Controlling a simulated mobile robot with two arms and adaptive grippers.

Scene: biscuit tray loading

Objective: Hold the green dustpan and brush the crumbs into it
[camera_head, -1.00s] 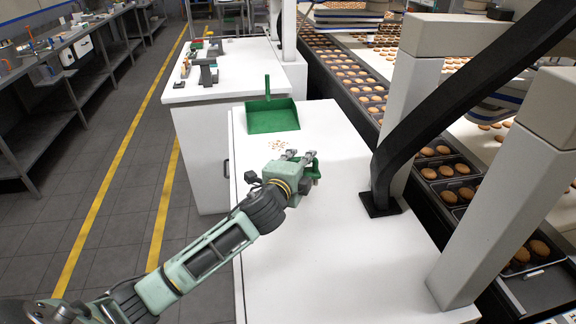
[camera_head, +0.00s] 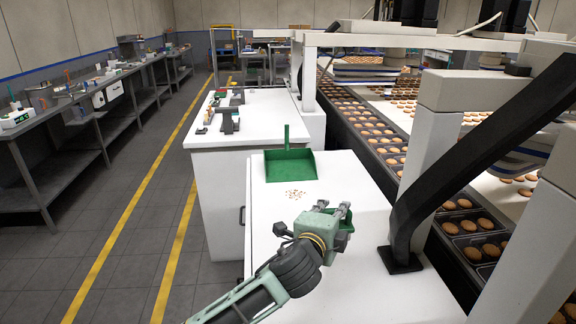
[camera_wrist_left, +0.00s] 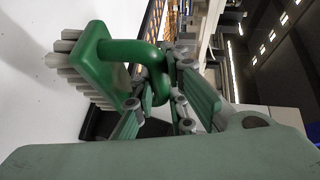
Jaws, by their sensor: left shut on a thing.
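The green dustpan (camera_head: 290,167) lies on the far end of the white worktop, its handle sticking up at the back. A patch of brown crumbs (camera_head: 295,193) lies on the worktop just in front of it. My left gripper (camera_head: 340,212) is right of and nearer than the crumbs. It is shut on the green brush (camera_head: 347,225), which is mostly hidden behind the fingers in the head view. In the left wrist view the brush (camera_wrist_left: 98,55) shows its looped green handle between the fingers and its grey bristles at the left. My right gripper is not in view.
The white worktop (camera_head: 330,285) is clear around the crumbs. A black slanted post (camera_head: 400,260) stands on its right side, by a conveyor with trays of biscuits (camera_head: 470,225). A second white table (camera_head: 250,125) with small tools stands behind.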

